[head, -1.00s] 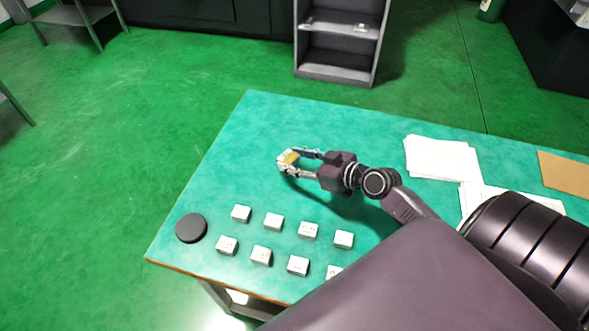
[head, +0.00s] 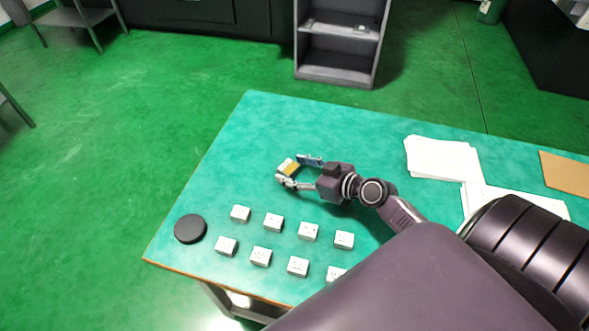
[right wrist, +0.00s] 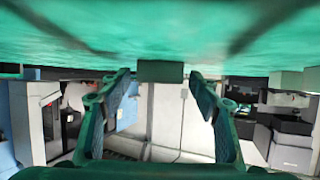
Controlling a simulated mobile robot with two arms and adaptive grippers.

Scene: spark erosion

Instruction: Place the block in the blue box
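A small block (head: 287,167) with a yellow side and a pale top is at the middle of the green table. My right gripper (head: 298,171) is around it from the right, one finger on its far side and one on its near side. In the right wrist view the block (right wrist: 160,71) looks dark green and sits against the table surface, which shows at the top. It is between the tips of my right gripper (right wrist: 160,77), with a gap on each side. The fingers are open. I cannot make out a blue box in the head view. My left gripper is not in view.
Several small white blocks (head: 308,231) stand in two rows on the near part of the table (head: 230,150). A black disc (head: 190,229) lies near the left edge. Papers (head: 440,159) and a brown board (head: 565,174) lie at the right. The far left of the table is clear.

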